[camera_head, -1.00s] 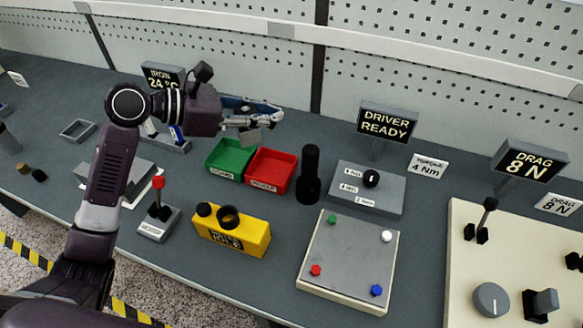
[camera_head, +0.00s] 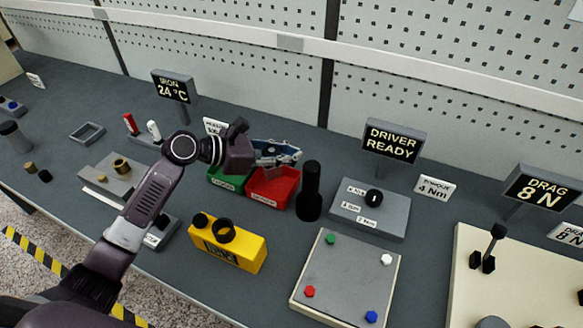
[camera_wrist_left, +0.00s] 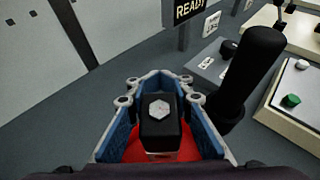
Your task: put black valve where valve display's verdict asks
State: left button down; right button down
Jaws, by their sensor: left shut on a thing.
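My left gripper (camera_head: 282,157) is above the back part of the red tray (camera_head: 283,196). In the left wrist view its blue fingers (camera_wrist_left: 160,88) are shut on the black valve (camera_wrist_left: 154,134), a dark block with a grey hexagonal top. Red tray surface shows beneath the valve; I cannot tell whether they touch. The green tray (camera_head: 222,180) stands left of the red one, partly behind my arm. Both trays carry small front labels, too small to read. No display that I can read is clearly the valve's. My right gripper is out of view.
A black upright cylinder (camera_head: 311,185) stands just right of the red tray. A yellow block (camera_head: 245,250) lies in front. The driver display (camera_head: 393,141) reads "DRIVER READY", behind a grey box (camera_head: 391,219). A partly hidden white sign (camera_head: 213,125) stands behind my wrist.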

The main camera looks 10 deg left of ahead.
pick_arm(q)
jog(key=shift+f, duration=2.5)
jog(key=shift+f, duration=0.15)
